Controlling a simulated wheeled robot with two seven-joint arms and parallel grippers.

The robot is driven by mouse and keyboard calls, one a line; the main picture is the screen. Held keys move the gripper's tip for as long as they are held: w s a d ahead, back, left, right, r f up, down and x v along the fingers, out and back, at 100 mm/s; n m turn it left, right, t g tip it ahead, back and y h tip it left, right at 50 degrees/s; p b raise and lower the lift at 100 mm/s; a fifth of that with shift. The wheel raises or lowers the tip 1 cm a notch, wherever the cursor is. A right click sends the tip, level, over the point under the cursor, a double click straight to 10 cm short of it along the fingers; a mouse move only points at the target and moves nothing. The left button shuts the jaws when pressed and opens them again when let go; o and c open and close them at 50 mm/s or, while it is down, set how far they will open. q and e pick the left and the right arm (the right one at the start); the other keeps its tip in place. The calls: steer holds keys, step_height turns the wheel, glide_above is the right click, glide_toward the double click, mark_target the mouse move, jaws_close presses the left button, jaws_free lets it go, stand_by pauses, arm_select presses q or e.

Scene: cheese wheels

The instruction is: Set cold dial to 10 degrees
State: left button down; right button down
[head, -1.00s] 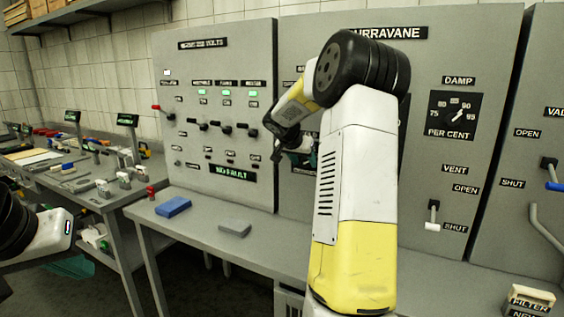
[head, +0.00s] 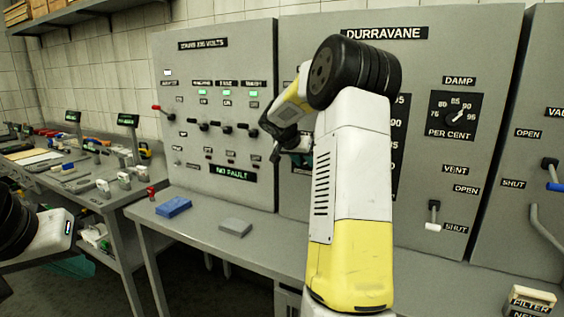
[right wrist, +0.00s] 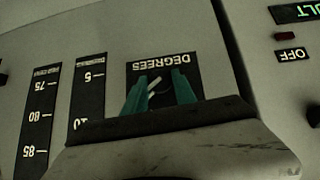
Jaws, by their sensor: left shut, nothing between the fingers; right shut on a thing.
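The cold dial (right wrist: 153,86), on a dark plate marked DEGREES that appears upside down in the right wrist view, has a pale pointer or knob between the teal fingers of my right gripper (right wrist: 160,96). The fingers are shut on it and hide part of it. The dial's number markings cannot be read. In the head view my right arm reaches to the panel and covers the dial; the teal fingers of my right gripper (head: 300,159) show only partly there. My left gripper (head: 72,267) is low at the left edge, away from the panel, small and dark.
Vertical scales (right wrist: 90,88) stand beside the dial plate. The damp dial (head: 456,113) and vent lever (head: 434,214) are right of my arm. A switch panel (head: 180,70) stands to its left. A blue block (head: 174,207) and grey block (head: 235,227) lie on the bench.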

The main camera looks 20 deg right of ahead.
steer(key=shift+w+a+f+n+g+h, duration=0.1)
steer(key=shift+w+a+n+g+h, duration=0.1)
steer(key=shift+n+g+h, duration=0.35)
steer(key=shift+w+a+f+n+g+h, duration=0.15)
steer(key=shift+n+g+h, duration=0.2)
steer(key=shift+g+h, duration=0.25)
steer(key=shift+n+g+h, duration=0.8)
steer(key=shift+g+h, duration=0.05)
steer(key=shift+h, duration=0.3)
steer(key=shift+a+f+n+g+h, duration=0.15)
steer(key=shift+n+g+h, duration=0.45)
steer(key=shift+n+h, duration=0.4)
steer(key=shift+f+n+g+h, duration=0.2)
steer(key=shift+n+g+h, duration=0.4)
steer(key=shift+n+h, duration=0.5)
steer(key=shift+h, duration=0.3)
steer(key=c, duration=1)
jaws_free()
steer(key=shift+c, duration=0.2)
steer(key=a+r, duration=0.1)
steer(key=a, duration=0.6)
steer(key=shift+w+a, duration=0.3)
steer(key=shift+w, duration=0.05)
